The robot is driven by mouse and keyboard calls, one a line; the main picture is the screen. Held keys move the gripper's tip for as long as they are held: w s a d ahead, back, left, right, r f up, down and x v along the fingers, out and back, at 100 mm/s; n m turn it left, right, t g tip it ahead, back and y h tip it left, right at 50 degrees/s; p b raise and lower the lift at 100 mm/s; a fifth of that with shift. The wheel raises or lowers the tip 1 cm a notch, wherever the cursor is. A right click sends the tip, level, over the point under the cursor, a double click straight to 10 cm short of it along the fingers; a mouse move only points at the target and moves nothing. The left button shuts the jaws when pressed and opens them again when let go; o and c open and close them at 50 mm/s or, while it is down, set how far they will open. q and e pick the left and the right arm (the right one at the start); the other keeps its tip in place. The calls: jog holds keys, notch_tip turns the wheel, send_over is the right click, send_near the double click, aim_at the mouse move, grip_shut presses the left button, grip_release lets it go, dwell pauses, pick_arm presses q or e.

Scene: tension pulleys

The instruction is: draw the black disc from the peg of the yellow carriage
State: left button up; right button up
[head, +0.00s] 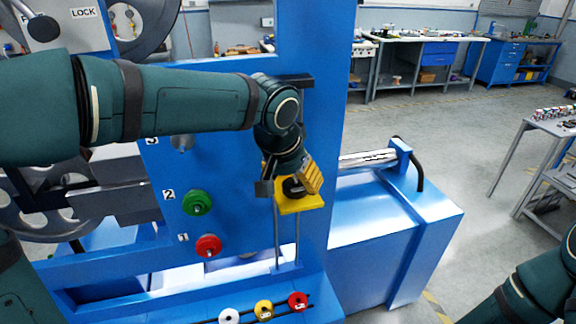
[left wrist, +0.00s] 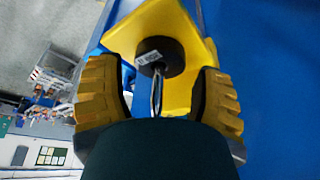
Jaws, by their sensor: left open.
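The yellow carriage (head: 300,204) hangs on the blue machine frame, below my left gripper. The black disc (head: 292,186) sits on its peg, partly hidden by the gripper in the head view. In the left wrist view the disc (left wrist: 160,56) lies against the yellow carriage (left wrist: 190,92), with a small light label on it. The metal peg (left wrist: 157,92) sticks out of it toward the camera. My left gripper (head: 288,184) is open, its yellow-padded fingers (left wrist: 160,95) on either side of the peg. I cannot tell whether they touch the disc. My right gripper is not in view.
A green disc (head: 197,203) and a red disc (head: 208,246) sit on numbered pegs left of the carriage. White, yellow (head: 263,309) and red discs stand along the lower front rail. A blue box (head: 395,235) is to the right, with open floor beyond.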

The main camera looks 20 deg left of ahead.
pick_arm(q)
jog(key=shift+x, duration=1.15)
jog(key=c, duration=1)
jog(key=shift+r+p, duration=1.25)
jog(key=shift+r, duration=0.65)
jog(key=shift+r+p, duration=1.2)
jog(key=shift+r, duration=0.45)
jog(key=shift+r+p, duration=0.7)
jog(key=shift+r, duration=0.25)
